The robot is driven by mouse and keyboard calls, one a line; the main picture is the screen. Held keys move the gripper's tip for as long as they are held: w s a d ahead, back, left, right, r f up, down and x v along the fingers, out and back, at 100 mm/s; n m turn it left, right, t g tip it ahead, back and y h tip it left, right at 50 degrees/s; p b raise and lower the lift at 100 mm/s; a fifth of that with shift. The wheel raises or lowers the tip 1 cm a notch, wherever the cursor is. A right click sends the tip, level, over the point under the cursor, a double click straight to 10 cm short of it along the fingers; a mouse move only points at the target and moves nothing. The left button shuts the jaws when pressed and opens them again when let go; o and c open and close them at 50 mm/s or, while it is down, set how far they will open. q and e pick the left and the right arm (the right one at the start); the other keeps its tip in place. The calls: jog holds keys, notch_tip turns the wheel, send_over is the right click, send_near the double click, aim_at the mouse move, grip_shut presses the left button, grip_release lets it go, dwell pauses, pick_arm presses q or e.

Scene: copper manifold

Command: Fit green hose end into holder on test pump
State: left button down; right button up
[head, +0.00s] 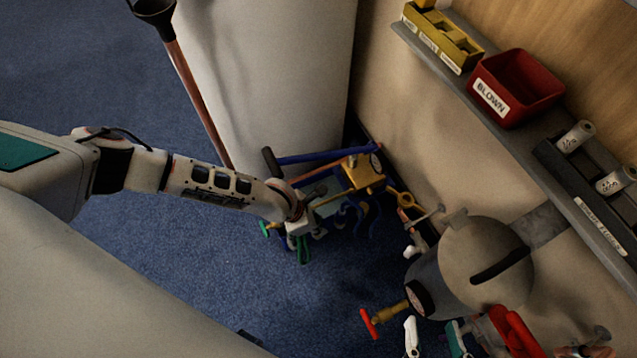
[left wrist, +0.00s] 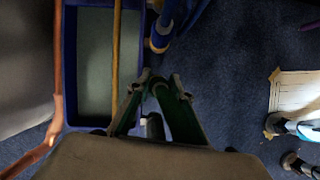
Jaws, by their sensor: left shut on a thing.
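The test pump has a blue trough (left wrist: 70,60) with a grey inside and a brass-coloured rod across it in the left wrist view. In the head view, its blue bar (head: 315,156) and a brass block with a gauge (head: 362,175) show. My left gripper (head: 301,246) is at the pump's near side, pointing down. In the left wrist view its fingers (left wrist: 160,88) close around a dark green hose end (left wrist: 152,126) with a pale rim, beside the trough. The holder cannot be made out. My right gripper cannot be told apart from white and teal parts (head: 455,337) at the bottom right.
A grey tank (head: 470,262) with a red-handled brass valve (head: 385,317) stands right of the pump. A shelf above bears a red bin (head: 515,88) and a yellow tray (head: 440,40). A pale cylinder (head: 265,80) stands behind the pump. Blue carpet lies open in front.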

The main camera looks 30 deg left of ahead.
pick_arm(q)
jog(key=shift+w, duration=0.1)
jog(key=c, duration=1.7)
grip_release()
jog(key=v, duration=1.2)
